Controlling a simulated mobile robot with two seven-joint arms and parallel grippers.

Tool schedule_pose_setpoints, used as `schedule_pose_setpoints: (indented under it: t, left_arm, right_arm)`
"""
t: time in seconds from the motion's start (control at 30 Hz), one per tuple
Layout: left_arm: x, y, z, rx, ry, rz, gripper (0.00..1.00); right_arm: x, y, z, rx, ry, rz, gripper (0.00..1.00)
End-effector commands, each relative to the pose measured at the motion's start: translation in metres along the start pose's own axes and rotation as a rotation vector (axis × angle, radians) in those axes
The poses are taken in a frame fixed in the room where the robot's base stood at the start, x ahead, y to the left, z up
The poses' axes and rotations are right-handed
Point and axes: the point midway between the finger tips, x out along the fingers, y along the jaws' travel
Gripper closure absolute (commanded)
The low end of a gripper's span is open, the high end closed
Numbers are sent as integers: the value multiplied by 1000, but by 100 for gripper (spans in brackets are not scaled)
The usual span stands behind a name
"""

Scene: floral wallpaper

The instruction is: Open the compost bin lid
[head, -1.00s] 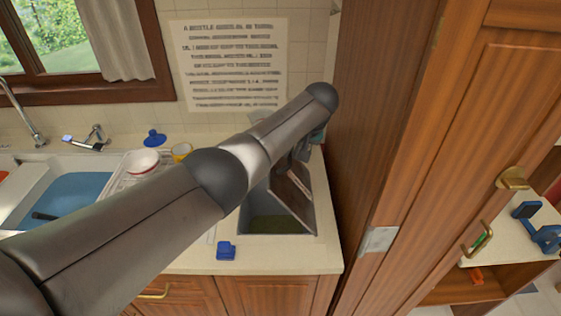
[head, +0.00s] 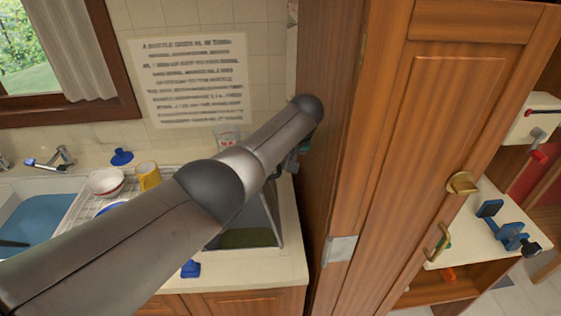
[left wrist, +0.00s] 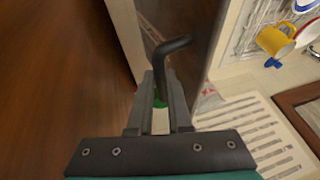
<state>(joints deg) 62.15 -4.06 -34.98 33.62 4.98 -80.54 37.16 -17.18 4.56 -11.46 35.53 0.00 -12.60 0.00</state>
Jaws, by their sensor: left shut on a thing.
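The compost bin is set into the counter, and its opening (head: 246,238) shows a dark green-brown inside. Its lid (head: 268,208) is raised and steeply tilted at the opening's right side, partly hidden behind my left arm. In the left wrist view the lid (left wrist: 205,45) shows as a shiny panel close ahead, with a black bent handle (left wrist: 172,44) on it. My left gripper (left wrist: 160,98) is shut on this handle. In the head view the gripper is mostly hidden behind my forearm. My right gripper is not in view.
A tall wooden cabinet (head: 420,150) stands close to the right of the bin. A blue object (head: 190,269) lies at the counter's front edge. A dish rack with a yellow mug (head: 148,176) and a bowl (head: 106,182) stands left, beside the sink (head: 45,215).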

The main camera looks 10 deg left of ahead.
Motion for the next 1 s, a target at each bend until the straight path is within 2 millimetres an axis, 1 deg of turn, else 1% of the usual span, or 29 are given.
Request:
schedule_pose_setpoints:
  t: [0.03,0.07,0.1,0.37,0.73,0.87,1.0]
  left_arm:
    - [8,-2,9,1,-24,-6,100]
    - [8,-2,9,1,-24,-7,100]
    - [8,-2,9,1,-24,-7,82]
    - [5,-2,6,1,-15,-7,53]
    - [0,-2,4,1,-10,-5,53]
    - [-10,-2,3,1,-10,-4,53]
    - [-26,-2,3,0,-9,-4,53]
  right_arm:
    - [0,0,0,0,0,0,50]
    - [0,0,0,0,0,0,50]
    - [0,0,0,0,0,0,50]
    - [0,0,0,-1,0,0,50]
    - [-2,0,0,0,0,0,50]
    - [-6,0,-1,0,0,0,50]
    - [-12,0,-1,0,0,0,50]
